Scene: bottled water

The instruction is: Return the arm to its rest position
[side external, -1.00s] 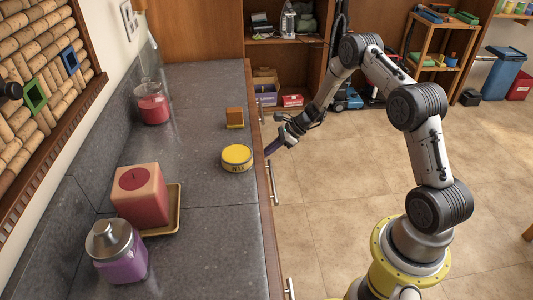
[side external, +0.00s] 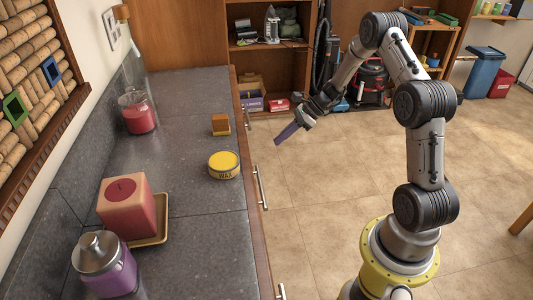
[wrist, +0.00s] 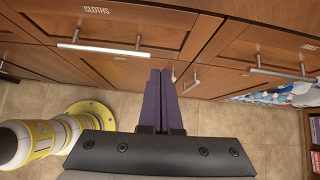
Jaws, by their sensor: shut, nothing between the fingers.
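My gripper (side external: 281,140) is shut, with its purple fingers together and nothing between them. In the side external view it hangs in the air over the floor, just right of the counter's front edge. In the wrist view the purple fingers (wrist: 159,76) point toward the wooden cabinet fronts (wrist: 150,28). My arm is bent, rising from its yellow base and reaching over toward the counter side.
The grey counter (side external: 190,190) bears a yellow wax tin (side external: 223,166), a small orange block (side external: 220,123), a red candle (side external: 128,206), a purple jar (side external: 103,268) and a glass jar (side external: 137,113). Cabinet handles (side external: 261,187) stick out below. The tiled floor (side external: 320,200) is clear around my gripper.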

